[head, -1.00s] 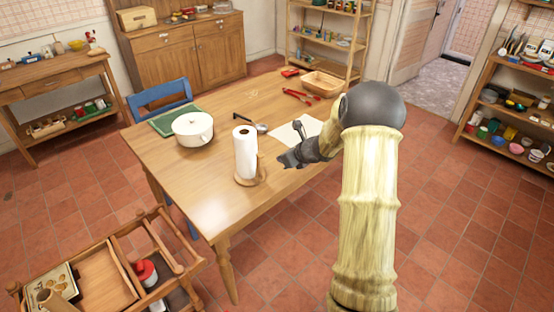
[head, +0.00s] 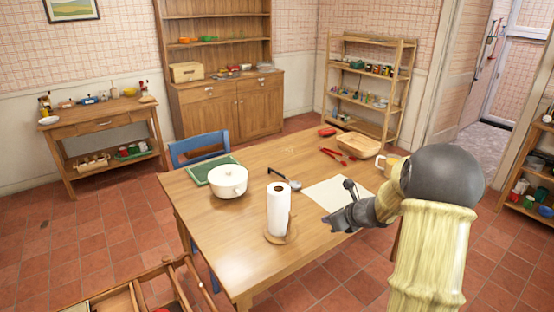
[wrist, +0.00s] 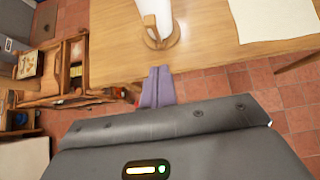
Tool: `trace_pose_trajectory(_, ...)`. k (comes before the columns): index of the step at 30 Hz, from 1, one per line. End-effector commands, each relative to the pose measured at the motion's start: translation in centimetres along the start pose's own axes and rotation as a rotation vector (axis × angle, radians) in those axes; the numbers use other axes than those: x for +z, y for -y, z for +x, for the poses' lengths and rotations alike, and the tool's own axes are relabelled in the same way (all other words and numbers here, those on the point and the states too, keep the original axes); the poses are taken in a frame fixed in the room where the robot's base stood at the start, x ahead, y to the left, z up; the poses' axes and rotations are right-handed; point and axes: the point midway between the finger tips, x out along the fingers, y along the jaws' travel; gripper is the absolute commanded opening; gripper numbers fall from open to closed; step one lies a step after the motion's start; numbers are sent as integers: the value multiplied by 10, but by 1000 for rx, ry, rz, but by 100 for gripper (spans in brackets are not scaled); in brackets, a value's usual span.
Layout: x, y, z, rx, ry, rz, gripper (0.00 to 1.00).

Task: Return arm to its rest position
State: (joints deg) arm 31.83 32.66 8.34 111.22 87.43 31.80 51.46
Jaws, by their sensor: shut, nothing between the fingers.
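My gripper (head: 340,224) is at the near right edge of the wooden table (head: 225,258) in the head view, to the right of the paper towel roll. It is shut and empty. In the wrist view the closed fingers of my gripper (wrist: 157,88) point toward the table edge and the wooden base of the towel holder, with a gap between. My arm (head: 432,250) is bent and reaches in from the right side of the head view.
A blue chair (head: 200,147) is behind. A wooden cart (head: 140,292) stands at front left.

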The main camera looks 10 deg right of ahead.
Motion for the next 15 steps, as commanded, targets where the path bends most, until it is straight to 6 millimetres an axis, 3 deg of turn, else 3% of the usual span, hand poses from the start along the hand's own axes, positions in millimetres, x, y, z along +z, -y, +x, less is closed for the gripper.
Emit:
trace_pose_trajectory(5, 1, -32, -8, 53, -63, -192, 0)
trace_pose_trajectory(15, -26, -144, -61, 319, -273, -1084, 0)
